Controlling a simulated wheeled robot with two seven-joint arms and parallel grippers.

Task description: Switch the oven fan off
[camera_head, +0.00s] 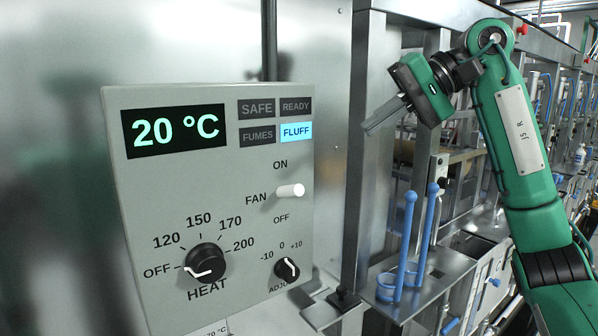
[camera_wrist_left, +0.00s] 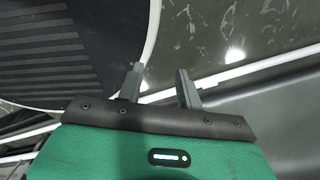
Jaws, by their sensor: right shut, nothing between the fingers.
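The oven control panel (camera_head: 225,245) is a grey box on a steel wall, left of centre in the head view. Its white FAN switch (camera_head: 289,190) sticks out between the printed ON above and OFF below; I cannot tell clearly which way it is tipped. My right gripper (camera_head: 370,128) is shut and empty, up and to the right of the switch and clear of the panel, its fingers pointing down-left. My left gripper (camera_wrist_left: 158,78) shows only in the left wrist view, its two fingers apart with nothing between them.
The display (camera_head: 174,131) reads 20 °C and the FLUFF lamp (camera_head: 296,132) is lit. The HEAT knob (camera_head: 206,263) and ADJUST knob (camera_head: 287,269) sit below the switch. Blue-handled tools (camera_head: 406,240) stand on a steel shelf right of the panel. A steel post (camera_head: 365,150) rises beside it.

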